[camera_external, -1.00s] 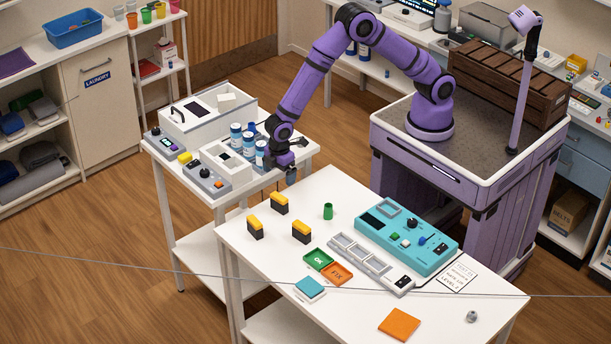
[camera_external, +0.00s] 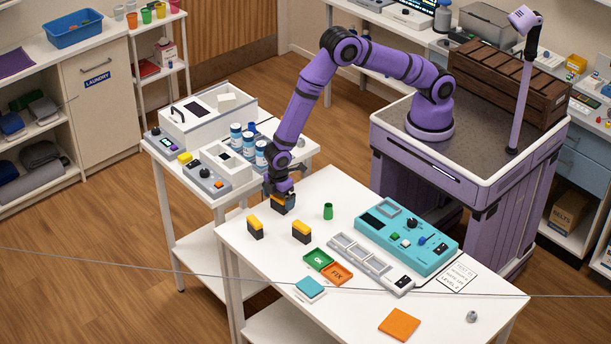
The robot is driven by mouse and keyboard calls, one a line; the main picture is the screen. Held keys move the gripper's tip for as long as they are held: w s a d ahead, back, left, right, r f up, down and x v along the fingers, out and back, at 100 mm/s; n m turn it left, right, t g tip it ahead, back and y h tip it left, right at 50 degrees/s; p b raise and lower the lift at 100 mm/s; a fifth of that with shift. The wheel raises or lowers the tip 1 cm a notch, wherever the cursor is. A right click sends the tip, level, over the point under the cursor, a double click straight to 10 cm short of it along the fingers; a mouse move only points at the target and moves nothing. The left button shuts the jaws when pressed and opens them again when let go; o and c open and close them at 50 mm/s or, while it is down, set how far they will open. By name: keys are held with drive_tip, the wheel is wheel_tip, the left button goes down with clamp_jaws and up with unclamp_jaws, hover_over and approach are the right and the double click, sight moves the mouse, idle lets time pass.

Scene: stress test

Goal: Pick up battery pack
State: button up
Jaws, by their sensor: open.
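My gripper (camera_external: 283,203) is open and points down at the far left corner of the white table (camera_external: 440,320). Its fingers are over a black battery pack with a yellow top (camera_external: 287,212), which is mostly hidden behind them. I cannot tell whether the fingers touch it.
A green cup (camera_external: 328,211) stands right of my gripper. A teal device (camera_external: 430,259) and a grey slotted tray (camera_external: 371,264) lie farther right. Green and orange trays (camera_external: 317,260) lie in front. A side table with several blue-and-white cans (camera_external: 248,143) stands behind left.

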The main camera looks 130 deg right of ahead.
wheel_tip(320, 180, down, 3)
drive_tip(key=shift+r, duration=0.1)
drive_tip(key=c, duration=1.1)
drive_tip(key=shift+c, duration=0.2)
drive_tip(key=shift+r, duration=0.5)
drive_tip(key=r, duration=0.2)
drive_tip(key=shift+s+a+r, duration=0.15)
drive_tip(key=shift+s+r, duration=0.15)
drive_tip(key=shift+s, duration=0.05)
drive_tip(key=s+a, duration=0.1)
drive_tip(key=s, duration=0.4)
drive_tip(key=s+a+r, duration=0.1)
drive_tip(key=s, duration=0.4)
drive_tip(key=s+a, duration=0.2)
drive_tip(key=s, duration=0.2)
drive_tip(key=shift+s+r, duration=0.2)
drive_tip(key=shift+s, duration=0.2)
